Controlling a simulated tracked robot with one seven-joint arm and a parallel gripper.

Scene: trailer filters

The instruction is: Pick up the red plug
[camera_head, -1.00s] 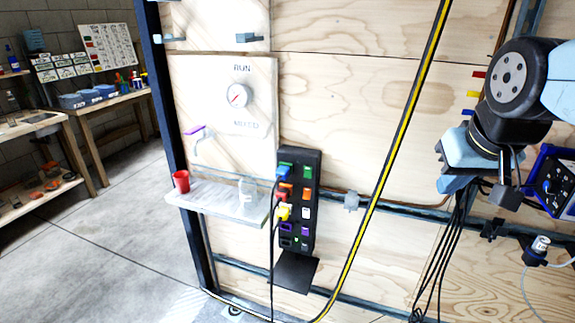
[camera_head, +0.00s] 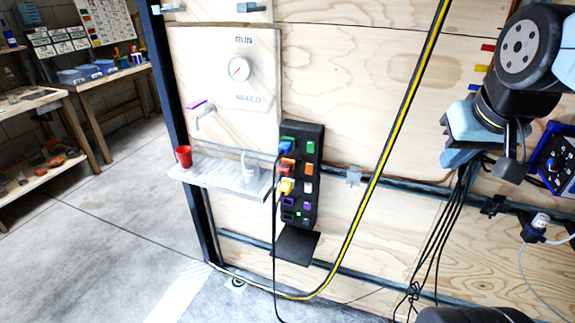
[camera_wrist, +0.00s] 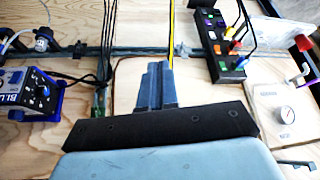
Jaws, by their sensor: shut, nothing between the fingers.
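The red plug (camera_head: 282,169) is small and sits among other plugs on the left column of an upright black socket strip (camera_head: 306,205) on the plywood wall. A blue plug (camera_head: 285,147) is above it and a yellow plug (camera_head: 286,185) below it. In the wrist view the strip (camera_wrist: 207,32) appears upside down at the upper right; I cannot clearly tell the red plug there. My gripper (camera_wrist: 157,80) is shut and empty, in front of the wall and well to the right of the strip in the head view.
A yellow-black cable (camera_head: 400,125) hangs right of the strip. A shelf (camera_head: 215,180) with a red cup (camera_head: 183,156) is at the strip's left. A black ledge (camera_head: 296,246) is below the strip. Dark cables (camera_head: 447,235) hang near my arm. A blue box (camera_head: 556,160) is at the right.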

